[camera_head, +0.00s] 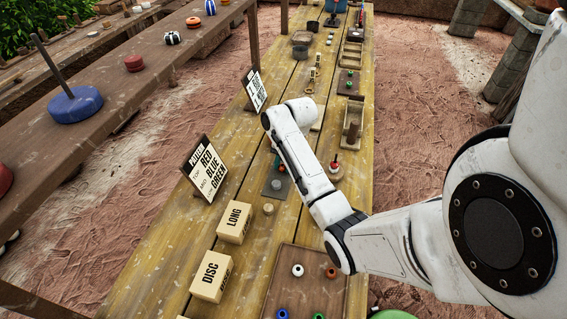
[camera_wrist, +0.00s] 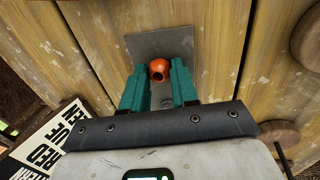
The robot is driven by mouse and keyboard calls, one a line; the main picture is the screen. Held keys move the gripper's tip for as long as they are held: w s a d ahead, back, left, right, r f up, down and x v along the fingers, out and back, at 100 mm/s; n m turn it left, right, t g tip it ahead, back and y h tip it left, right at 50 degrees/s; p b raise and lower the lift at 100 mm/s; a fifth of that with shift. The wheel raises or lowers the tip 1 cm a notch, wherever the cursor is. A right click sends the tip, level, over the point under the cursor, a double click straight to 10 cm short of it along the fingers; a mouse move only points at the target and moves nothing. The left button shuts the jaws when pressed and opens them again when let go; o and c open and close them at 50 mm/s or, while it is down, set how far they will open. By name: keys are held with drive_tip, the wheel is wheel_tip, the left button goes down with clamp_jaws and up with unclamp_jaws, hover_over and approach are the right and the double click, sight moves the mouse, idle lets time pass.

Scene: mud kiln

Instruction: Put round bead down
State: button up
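An orange round bead (camera_wrist: 159,70) with a dark hole shows in the wrist view between the tips of my green gripper fingers (camera_wrist: 158,76). The fingers appear to touch it on both sides, so my gripper is shut on it. Behind the bead lies a square grey plate (camera_wrist: 150,43) on the wooden table. I cannot tell whether the bead touches the plate. In the head view my gripper points down over the grey plate (camera_head: 268,191), and my arm hides the bead.
A pattern sign (camera_head: 205,168) stands left of the plate. LONG (camera_head: 234,222) and DISC (camera_head: 211,276) blocks stand nearer. A brown tray (camera_head: 318,290) with several beads is at the front.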

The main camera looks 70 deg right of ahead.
drive_tip(key=shift+o, duration=0.5)
drive_tip(key=p+v, duration=0.3)
drive_tip(key=v, duration=0.9)
drive_tip(key=shift+a, duration=0.1)
